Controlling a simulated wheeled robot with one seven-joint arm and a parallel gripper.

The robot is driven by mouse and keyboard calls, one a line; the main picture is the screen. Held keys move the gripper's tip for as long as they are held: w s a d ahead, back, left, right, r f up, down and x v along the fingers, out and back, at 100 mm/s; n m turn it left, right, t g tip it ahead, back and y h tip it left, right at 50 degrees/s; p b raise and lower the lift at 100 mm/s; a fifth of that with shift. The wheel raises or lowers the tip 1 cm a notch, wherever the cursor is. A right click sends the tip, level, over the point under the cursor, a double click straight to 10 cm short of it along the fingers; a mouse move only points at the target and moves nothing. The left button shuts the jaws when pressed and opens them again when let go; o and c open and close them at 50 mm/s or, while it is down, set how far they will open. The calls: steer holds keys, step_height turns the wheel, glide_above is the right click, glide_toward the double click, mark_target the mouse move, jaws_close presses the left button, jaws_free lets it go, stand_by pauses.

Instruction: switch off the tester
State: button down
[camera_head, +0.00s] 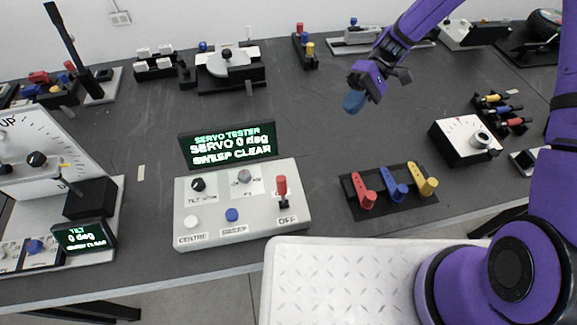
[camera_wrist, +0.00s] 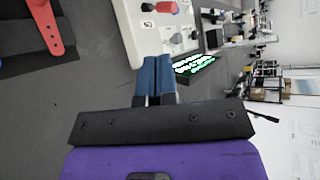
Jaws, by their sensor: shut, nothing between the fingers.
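The servo tester (camera_head: 240,235) is a pale box on the dark bench, at the middle of the head view. Its screen (camera_head: 228,146) is lit and reads "SERVO TESTER, SERVO 0 deg, SWEEP CLEAR". A red-handled toggle switch (camera_head: 281,186) stands at its right end, pointing away from the printed "OFF" in front of it. In the wrist view the tester (camera_wrist: 143,36) shows at the top, with the red handle (camera_wrist: 166,7) and the lit screen (camera_wrist: 195,66). My gripper (camera_head: 355,102) is shut and empty, its blue fingertips (camera_wrist: 157,66) above the bench, behind and right of the tester, touching nothing.
A rack with red, blue and yellow levers (camera_head: 388,190) stands right of the tester. A white dial box (camera_head: 464,143) is farther right. A tilt unit with a small screen (camera_head: 83,236) is at left. The bench behind the tester is mostly clear.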

mark_target(282, 185)
steer(key=a+f+g+y, duration=0.1)
steer(key=a+f+y, duration=0.2)
steer(key=f, duration=0.3)
steer(key=s+a+f+g+y, duration=0.1)
steer(key=a+f+g+y, duration=0.1)
steer(key=f, duration=0.5)
steer(key=shift+a+f+y, duration=0.3)
steer(key=shift+a+y, duration=0.6)
steer(key=shift+a, duration=0.25)
steer(key=x, duration=1)
steer(key=shift+s+r, duration=0.1)
steer(key=shift+s, duration=0.05)
steer(key=s, duration=0.1)
steer(key=s+r, duration=0.1)
steer(key=s, duration=0.1)
steer(key=shift+s+r, duration=0.15)
steer(key=shift+s, duration=0.2)
